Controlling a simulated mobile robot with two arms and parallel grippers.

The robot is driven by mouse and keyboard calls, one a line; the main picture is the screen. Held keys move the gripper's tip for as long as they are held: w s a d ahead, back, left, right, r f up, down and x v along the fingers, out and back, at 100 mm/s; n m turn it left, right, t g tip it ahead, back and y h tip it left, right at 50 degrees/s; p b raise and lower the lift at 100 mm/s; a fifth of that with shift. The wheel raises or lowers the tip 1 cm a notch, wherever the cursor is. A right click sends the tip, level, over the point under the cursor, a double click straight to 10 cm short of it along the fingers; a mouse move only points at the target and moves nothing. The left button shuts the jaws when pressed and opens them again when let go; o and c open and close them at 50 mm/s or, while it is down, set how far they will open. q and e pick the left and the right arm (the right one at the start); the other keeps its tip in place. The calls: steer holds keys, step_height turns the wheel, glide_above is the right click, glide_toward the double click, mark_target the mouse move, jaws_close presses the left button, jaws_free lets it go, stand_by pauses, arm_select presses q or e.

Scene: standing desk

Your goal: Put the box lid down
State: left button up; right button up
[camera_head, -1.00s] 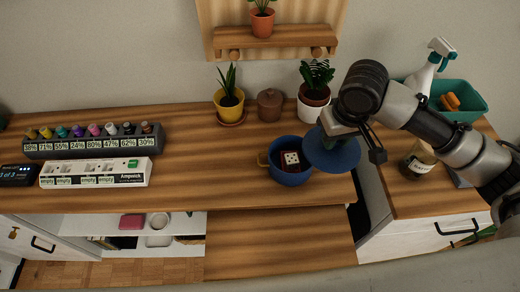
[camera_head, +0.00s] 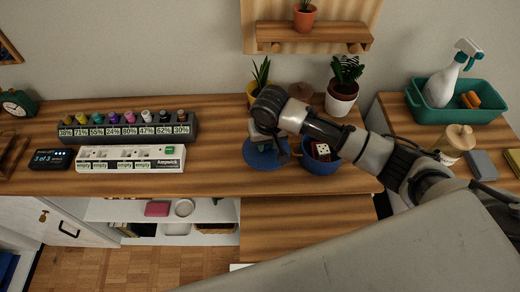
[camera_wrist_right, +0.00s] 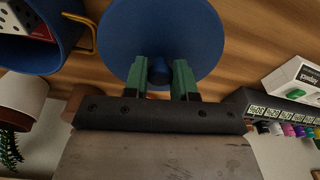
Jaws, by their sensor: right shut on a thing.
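The box lid (camera_head: 262,160) is a round blue disc with a small knob. My right gripper (camera_head: 267,141) is shut on that knob, above the desk left of the blue box. In the right wrist view, the green fingers of the right gripper (camera_wrist_right: 161,80) sit on both sides of the knob, with the lid (camera_wrist_right: 160,25) beyond. I cannot tell whether the lid touches the wood. The open blue box (camera_head: 322,165) holds a white die (camera_head: 322,148) with dark pips and stands on the desk to the right. My left gripper is not in view.
A white power strip (camera_head: 130,165) and a row of small bottles in a dark rack (camera_head: 100,141) lie to the left. Bare desk wood (camera_head: 215,160) lies between the strip and lid.

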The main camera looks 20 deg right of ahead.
steer(key=shift+w+a+f, duration=0.4)
steer(key=shift+a+f, duration=0.05)
steer(key=shift+a, duration=0.15)
step_height(320, 180, down, 3)
steer(key=shift+f, duration=0.55)
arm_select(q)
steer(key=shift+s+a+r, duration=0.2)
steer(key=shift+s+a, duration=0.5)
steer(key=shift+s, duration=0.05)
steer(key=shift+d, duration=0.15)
arm_select(e)
steer(key=o, duration=0.9)
steer(key=shift+f, duration=0.1)
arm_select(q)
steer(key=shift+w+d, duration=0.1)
arm_select(e)
steer(key=shift+o, duration=0.2)
